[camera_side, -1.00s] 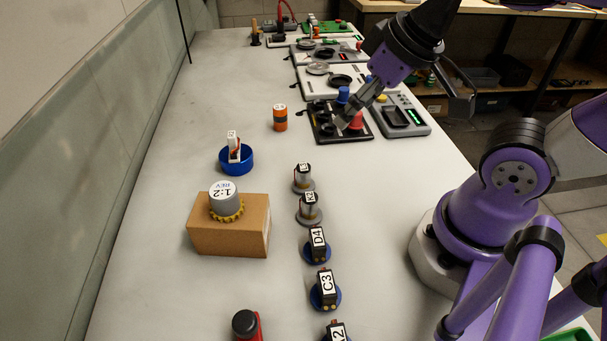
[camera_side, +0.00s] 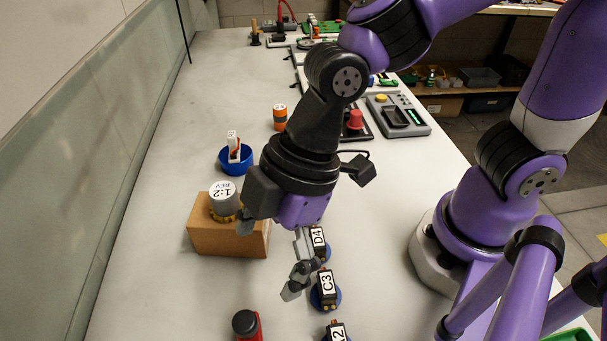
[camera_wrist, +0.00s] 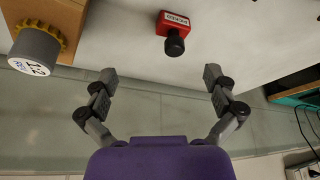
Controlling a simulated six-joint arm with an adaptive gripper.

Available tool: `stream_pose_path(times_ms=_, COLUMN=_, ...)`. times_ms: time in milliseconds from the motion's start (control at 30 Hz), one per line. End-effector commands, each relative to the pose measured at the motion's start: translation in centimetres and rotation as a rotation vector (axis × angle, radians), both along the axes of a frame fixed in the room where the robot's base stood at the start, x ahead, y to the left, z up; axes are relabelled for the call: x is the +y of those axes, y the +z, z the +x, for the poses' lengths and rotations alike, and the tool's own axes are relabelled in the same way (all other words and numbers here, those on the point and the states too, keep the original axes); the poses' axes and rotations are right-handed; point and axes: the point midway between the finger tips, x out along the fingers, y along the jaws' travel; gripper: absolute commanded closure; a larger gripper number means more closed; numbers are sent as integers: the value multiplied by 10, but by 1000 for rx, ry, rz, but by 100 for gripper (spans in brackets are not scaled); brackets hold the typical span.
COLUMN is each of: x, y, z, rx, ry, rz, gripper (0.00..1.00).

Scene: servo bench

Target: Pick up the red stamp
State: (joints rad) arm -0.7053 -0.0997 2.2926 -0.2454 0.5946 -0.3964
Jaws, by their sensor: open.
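The red stamp (camera_side: 258,328) has a red body and a round black knob, and stands at the near edge of the side view, partly cut off by the frame. In the wrist view the red stamp (camera_wrist: 173,20) shows whole near the top middle, with a white label on its body. My gripper (camera_side: 268,260) hangs over the bench, behind the stamp in the side view. In the wrist view my gripper (camera_wrist: 160,74) has its two fingers wide apart, with nothing between them. The stamp lies ahead of the fingertips, apart from them.
A cardboard box (camera_side: 225,240) carries a grey cylinder with a yellow gear (camera_side: 223,196), left of my gripper. Labelled servos, including C3 (camera_side: 326,287), stand in a row at the right. A blue bowl (camera_side: 236,165) and orange cylinder (camera_side: 280,117) are farther back.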

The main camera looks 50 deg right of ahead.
Motion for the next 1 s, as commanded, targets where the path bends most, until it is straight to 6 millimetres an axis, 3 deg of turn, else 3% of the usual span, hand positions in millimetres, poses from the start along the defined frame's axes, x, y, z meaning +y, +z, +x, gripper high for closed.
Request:
stream_pose_path(times_ms=133, x=19, y=-19, z=-11, rx=12, ry=88, rz=-2, gripper=0)
stream_pose_path(times_ms=800, x=50, y=-95, z=-5, rx=10, ry=80, rz=-2, gripper=0)
stream_pose_path(times_ms=1000, x=53, y=-102, z=-4, rx=7, ry=79, rz=1, gripper=0)
